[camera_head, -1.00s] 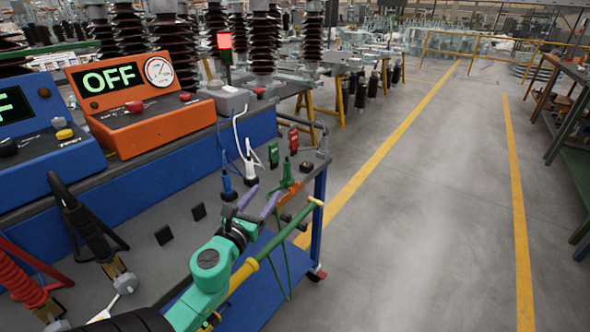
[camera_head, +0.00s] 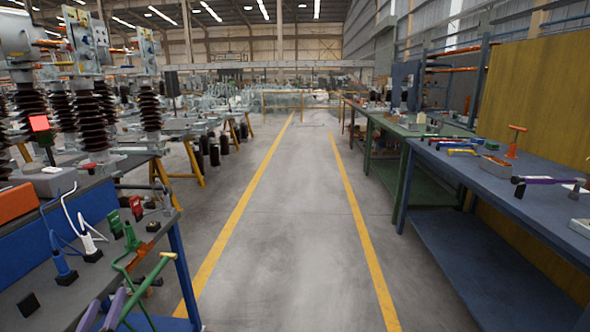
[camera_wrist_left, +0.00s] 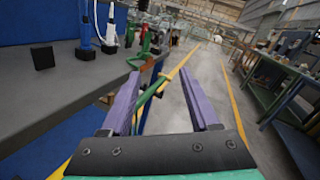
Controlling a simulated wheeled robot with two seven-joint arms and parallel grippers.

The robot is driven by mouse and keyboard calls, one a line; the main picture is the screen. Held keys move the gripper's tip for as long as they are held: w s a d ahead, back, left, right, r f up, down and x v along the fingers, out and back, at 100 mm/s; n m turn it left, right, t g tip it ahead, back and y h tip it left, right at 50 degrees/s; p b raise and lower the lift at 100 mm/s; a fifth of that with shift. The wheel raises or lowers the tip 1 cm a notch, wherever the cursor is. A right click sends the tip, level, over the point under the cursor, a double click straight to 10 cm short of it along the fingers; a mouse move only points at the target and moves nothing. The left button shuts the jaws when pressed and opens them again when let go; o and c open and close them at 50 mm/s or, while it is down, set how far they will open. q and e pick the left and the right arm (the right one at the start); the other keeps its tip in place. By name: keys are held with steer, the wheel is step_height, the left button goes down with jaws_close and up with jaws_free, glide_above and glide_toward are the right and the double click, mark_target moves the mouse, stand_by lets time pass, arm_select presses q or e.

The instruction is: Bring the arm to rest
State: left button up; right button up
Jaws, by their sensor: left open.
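My left gripper (camera_head: 102,312) shows at the bottom left of the head view, with only its purple fingers in sight. In the left wrist view its two fingers (camera_wrist_left: 163,106) stand wide apart with nothing held between them. The fingers are beside the right end of a grey-topped cart (camera_head: 38,275). A yellow and green rail (camera_wrist_left: 166,84) of the cart shows beyond and between the fingers; I cannot tell whether they touch it. The rest of my left arm is out of the head view. My right gripper is in neither view.
A clear aisle (camera_head: 287,235) between yellow lines lies to the right. A blue workbench (camera_head: 500,182) with tools stands at the far right.

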arm_select(q)
steer(key=s+f+n+g, duration=0.3)
steer(key=f+n+g, duration=0.55)
steer(key=n, duration=0.75)
steer(key=s+d+f+n+g+h, duration=0.2)
steer(key=s+d+f+n+h, duration=0.3)
steer(key=d, duration=0.4)
steer(key=s+d+f+n+g+h, duration=0.3)
steer(key=d+f+n, duration=0.2)
steer(key=d+f, duration=0.3)
step_height(320, 180, down, 7)
steer(key=p, duration=0.3)
step_height(320, 180, down, 10)
steer(key=s+g+p, duration=0.1)
steer(key=s+p, duration=0.2)
steer(key=s+a+f+p, duration=0.1)
steer(key=s+f+p, duration=0.1)
steer(key=s+f, duration=0.3)
steer(key=s+a+f+m+g+p, duration=0.1)
steer(key=s+f, duration=0.3)
steer(key=s, duration=0.7)
steer(key=shift+s+a+f+y+p, duration=0.2)
steer(key=shift+a+f+y+p, duration=0.2)
steer(key=shift+a+p, duration=0.15)
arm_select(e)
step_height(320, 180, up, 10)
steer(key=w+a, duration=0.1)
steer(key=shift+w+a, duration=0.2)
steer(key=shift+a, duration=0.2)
